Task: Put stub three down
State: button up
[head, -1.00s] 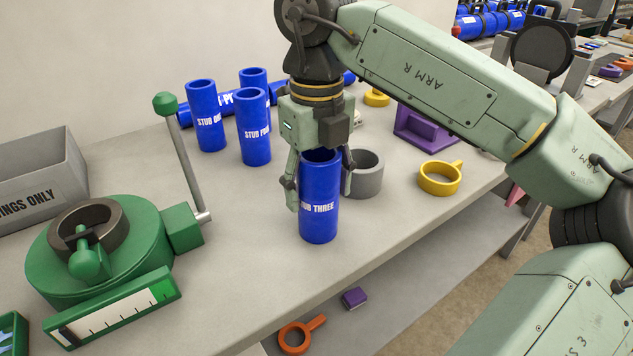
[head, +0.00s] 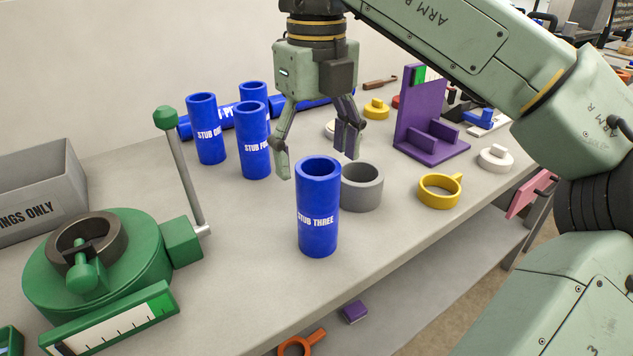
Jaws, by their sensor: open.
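Stub three (head: 318,215) is a blue hollow cylinder with white lettering. It stands upright on the grey bench (head: 240,265) near its front edge, in the head view. My gripper (head: 317,165) is open and empty, its fingers spread above and behind the stub's rim in the picture. The fingers appear clear of the stub. The stub's lower end rests on the bench top.
A grey ring (head: 362,188) stands close to the stub's right, with a yellow ring (head: 440,190) beyond. A green clamp fixture (head: 100,265) with an upright lever is at left. A purple stand (head: 430,130) is behind right.

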notch_tip(320, 180, up, 4)
jog(key=shift+r+p, duration=0.2)
jog(key=shift+p, duration=0.1)
